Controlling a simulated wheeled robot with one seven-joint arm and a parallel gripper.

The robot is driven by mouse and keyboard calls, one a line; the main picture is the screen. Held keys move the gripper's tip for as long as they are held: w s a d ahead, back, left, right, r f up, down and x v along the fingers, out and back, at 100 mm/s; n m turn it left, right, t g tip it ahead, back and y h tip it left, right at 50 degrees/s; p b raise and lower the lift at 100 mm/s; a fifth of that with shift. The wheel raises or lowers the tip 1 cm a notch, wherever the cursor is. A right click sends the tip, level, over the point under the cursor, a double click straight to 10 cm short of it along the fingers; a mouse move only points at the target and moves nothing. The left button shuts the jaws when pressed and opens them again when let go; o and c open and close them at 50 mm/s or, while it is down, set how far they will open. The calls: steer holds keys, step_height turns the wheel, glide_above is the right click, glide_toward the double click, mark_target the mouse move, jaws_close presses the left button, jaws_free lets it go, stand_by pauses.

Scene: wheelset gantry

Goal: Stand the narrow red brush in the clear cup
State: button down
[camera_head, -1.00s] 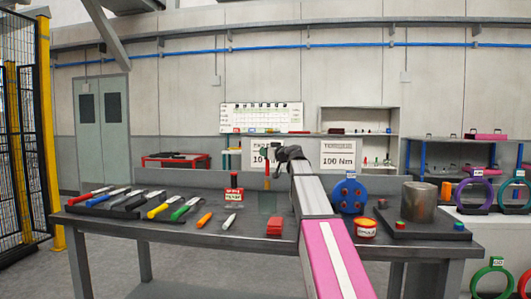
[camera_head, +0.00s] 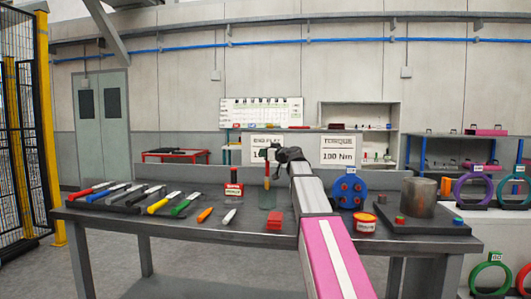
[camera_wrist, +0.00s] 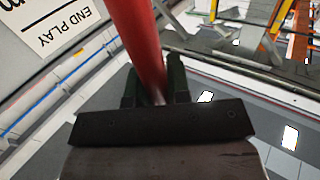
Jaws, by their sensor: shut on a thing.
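The narrow red brush (camera_head: 267,172) hangs about upright from my gripper (camera_head: 272,154) over the back middle of the table. My gripper is shut on it; in the wrist view the red shaft (camera_wrist: 138,40) stands between the two dark fingers (camera_wrist: 152,88). The clear cup (camera_head: 267,200), faintly green, stands on the table directly below the brush in the head view. The brush's lower end shows at about the cup's rim; I cannot tell whether it is inside. The cup does not show clearly in the wrist view.
A red-labelled bottle (camera_head: 234,186) stands left of the cup, and red blocks (camera_head: 275,220) lie in front of it. Several coloured-handled tools lie at the left.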

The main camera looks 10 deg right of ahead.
steer(key=shift+f, duration=1.9)
steer(key=c, duration=1)
jaws_free()
steer(key=shift+s+d, duration=0.1)
steer(key=v, duration=1)
steer(key=shift+s+d, duration=0.2)
steer(key=shift+s, duration=0.05)
